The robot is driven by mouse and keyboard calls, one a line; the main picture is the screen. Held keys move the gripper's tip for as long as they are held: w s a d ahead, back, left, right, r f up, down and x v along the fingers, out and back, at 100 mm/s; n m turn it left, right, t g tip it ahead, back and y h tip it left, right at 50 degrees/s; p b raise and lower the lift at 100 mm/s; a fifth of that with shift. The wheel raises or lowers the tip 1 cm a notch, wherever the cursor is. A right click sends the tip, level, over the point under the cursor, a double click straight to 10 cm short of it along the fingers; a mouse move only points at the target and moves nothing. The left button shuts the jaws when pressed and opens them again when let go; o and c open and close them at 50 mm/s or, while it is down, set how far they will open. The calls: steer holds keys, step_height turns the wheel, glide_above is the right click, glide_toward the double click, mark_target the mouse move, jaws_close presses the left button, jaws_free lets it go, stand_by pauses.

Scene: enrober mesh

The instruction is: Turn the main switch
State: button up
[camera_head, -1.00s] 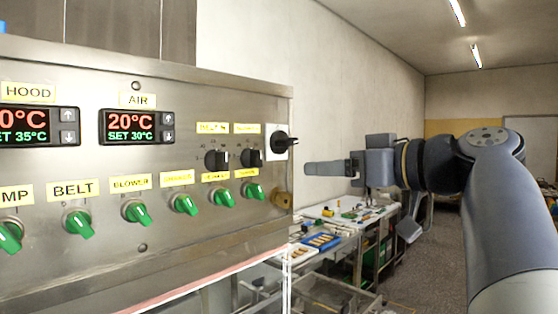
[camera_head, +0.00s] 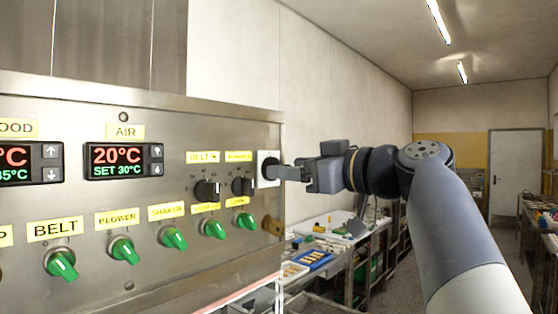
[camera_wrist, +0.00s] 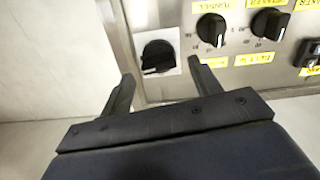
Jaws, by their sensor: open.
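The main switch (camera_wrist: 158,56) is a black rotary knob on a pale square plate (camera_wrist: 166,40) near the end of the steel control panel. In the wrist view it lies between and beyond the two fingertips. My gripper (camera_wrist: 160,75) is open, with one finger to each side of the knob; I cannot tell whether either touches it. In the head view my gripper (camera_head: 280,172) reaches the switch plate (camera_head: 267,158) from the right, and its finger hides part of the knob.
Two black dials (camera_head: 207,189) and several green knobs (camera_head: 174,238) sit left of the switch on the steel panel (camera_head: 110,195). A yellow-brown round part (camera_head: 275,227) is below it. A worktable with a blue tray (camera_head: 314,260) stands behind, along the wall.

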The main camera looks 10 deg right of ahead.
steer(key=shift+x, duration=1.05)
steer(key=shift+c, duration=0.2)
